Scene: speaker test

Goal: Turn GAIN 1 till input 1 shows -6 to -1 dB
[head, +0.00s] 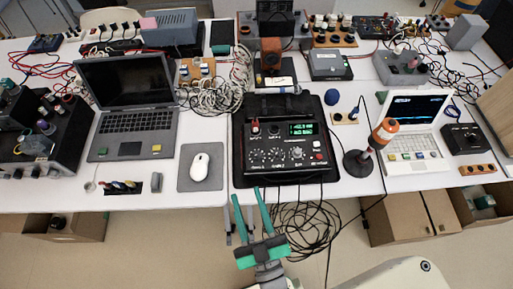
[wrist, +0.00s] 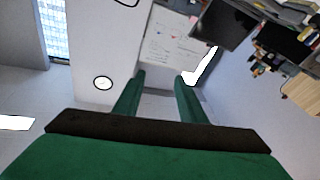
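A black audio unit (head: 283,172) lies at the front middle of the table in the head view. Its lit green display (head: 302,129) is at upper right; I cannot read its figures surely. A row of knobs (head: 276,155) runs across its lower front, with a red-marked control (head: 255,128) at upper left. The labels are too small to tell which knob is GAIN 1. My gripper (head: 248,191) is open and empty, with green fingers, in front of the unit and apart from the knobs. The wrist view shows its open fingers (wrist: 161,76) with nothing between them; the unit is not in that view.
A white mouse (head: 200,167) on a grey pad and a dark laptop (head: 130,100) are left of the unit. An orange-topped stand (head: 383,133) and a white laptop (head: 413,120) are right. Black cables (head: 305,225) hang below the table's front edge.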

